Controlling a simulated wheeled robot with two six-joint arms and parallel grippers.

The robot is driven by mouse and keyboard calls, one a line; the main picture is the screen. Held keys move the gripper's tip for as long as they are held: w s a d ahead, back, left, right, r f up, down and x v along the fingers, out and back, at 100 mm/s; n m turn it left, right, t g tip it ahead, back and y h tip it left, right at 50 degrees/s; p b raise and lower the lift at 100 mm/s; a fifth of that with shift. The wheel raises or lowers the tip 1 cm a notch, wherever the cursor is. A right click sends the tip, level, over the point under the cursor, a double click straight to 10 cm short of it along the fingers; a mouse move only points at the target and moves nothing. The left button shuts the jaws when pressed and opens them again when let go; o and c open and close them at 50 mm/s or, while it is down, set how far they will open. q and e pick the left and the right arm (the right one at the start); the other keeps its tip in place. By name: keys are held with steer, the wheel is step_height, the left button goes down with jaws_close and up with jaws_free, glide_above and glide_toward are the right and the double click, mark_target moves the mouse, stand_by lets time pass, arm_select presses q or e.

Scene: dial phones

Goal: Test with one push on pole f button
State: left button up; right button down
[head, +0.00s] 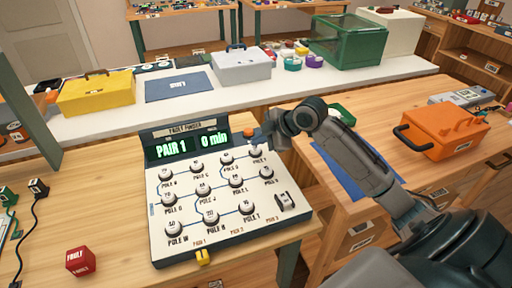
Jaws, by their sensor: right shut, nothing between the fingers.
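The fault finder panel (158,251) lies tilted on the wooden table, with rows of round white buttons joined by blue lines. Its display (187,146) reads "PAIR 1" and "0 min". The button labels are small and blurred, so I cannot tell surely which is pole f. My right gripper (260,138) is shut and empty at the panel's upper right corner. It is just above the top-right button (255,151); I cannot tell whether they touch. A small orange piece shows at its tip. My left gripper is not in view.
An orange case (440,137) stands at right. A yellow case (96,94) and a grey case (241,66) stand on the white bench behind.

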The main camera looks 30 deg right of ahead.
mark_target(259, 149)
steer(key=shift+f, duration=0.1)
steer(key=shift+f, duration=0.65)
stand_by(0.7)
steer(key=shift+r+p, duration=0.75)
step_height(259, 149, up, 6)
steer(key=p, duration=0.6)
stand_by(0.7)
